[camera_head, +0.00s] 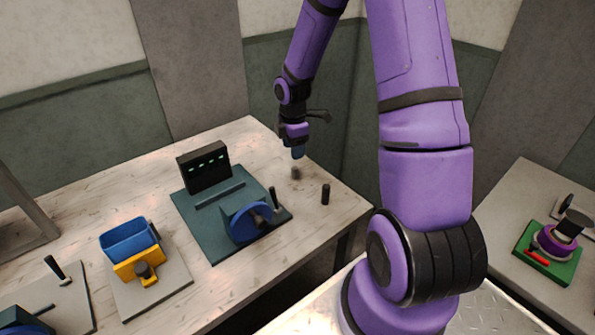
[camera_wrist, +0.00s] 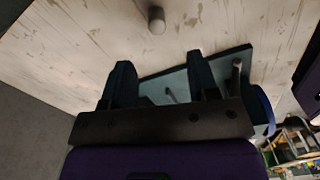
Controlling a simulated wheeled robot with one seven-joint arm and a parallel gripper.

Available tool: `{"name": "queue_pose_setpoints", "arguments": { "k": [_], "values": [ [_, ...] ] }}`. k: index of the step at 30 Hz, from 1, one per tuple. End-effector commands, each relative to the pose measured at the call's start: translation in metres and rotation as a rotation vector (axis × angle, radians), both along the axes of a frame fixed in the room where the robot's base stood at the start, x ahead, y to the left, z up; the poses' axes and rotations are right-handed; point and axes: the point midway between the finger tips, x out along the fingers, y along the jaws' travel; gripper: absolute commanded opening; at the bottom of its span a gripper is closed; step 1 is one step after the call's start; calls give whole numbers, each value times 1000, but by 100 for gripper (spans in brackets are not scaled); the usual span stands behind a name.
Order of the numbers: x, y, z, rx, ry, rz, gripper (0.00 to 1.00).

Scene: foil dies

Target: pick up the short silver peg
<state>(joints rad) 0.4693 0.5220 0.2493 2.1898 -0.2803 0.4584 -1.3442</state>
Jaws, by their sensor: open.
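The short silver peg (camera_head: 296,173) stands on the wooden table near its back right, small and grey in the head view. In the wrist view the peg (camera_wrist: 156,20) is at the top, beyond the fingertips and roughly in line with the gap between them. My gripper (camera_head: 298,153) is above the table, just over the peg in the head view. In the wrist view my gripper (camera_wrist: 161,78) shows two dark fingers spread apart with nothing between them. The peg is apart from the fingers.
A taller dark peg (camera_head: 325,194) stands to the right of the silver one. A teal fixture (camera_head: 213,243) with a blue wheel (camera_head: 246,224) and a black display (camera_head: 204,167) is to the left. A blue bin (camera_head: 129,240) is farther left. The table's right edge is close.

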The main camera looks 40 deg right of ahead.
Motion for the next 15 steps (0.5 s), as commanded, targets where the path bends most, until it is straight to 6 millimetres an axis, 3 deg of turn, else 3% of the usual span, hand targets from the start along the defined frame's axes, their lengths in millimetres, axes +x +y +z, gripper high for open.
{"name": "queue_pose_setpoints", "arguments": {
  "k": [6,15],
  "values": [
    [0,1,-31,1,3,0,54],
    [0,-3,-53,1,4,-1,54]
  ]
}}
